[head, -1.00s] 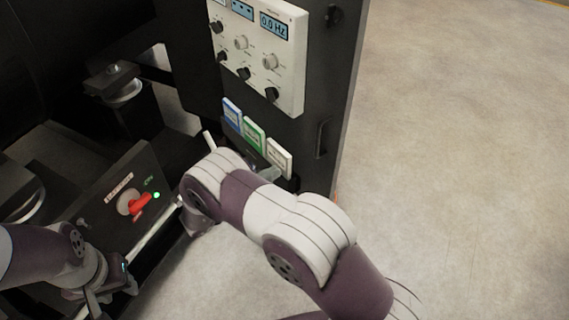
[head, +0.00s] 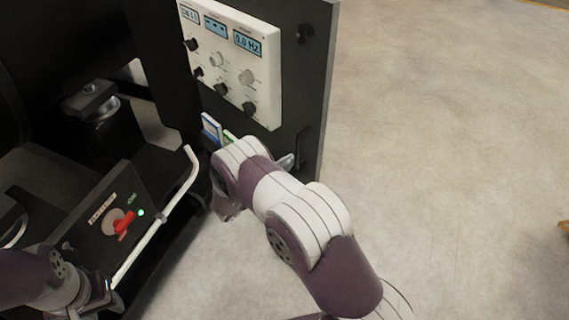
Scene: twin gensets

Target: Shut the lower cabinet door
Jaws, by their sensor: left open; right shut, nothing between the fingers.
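A dark cabinet front (head: 312,95) stands upright at the centre, with a handle (head: 302,145) near its right edge. I cannot tell whether this is the lower cabinet door; its lower part is hidden behind my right arm. My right gripper (head: 229,209) is low in front of the cabinet, partly hidden by its own wrist, shut with nothing in it. Whether it touches the cabinet cannot be seen. My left gripper (head: 98,298) is open at the lower left, near the dark box with the red switch, partly cut by the frame.
A white panel (head: 270,85) with displays and knobs is on the cabinet front, above blue and green tags (head: 211,128). A dark box has a red switch (head: 123,222) and green light. A white rail (head: 150,235) runs beside it.

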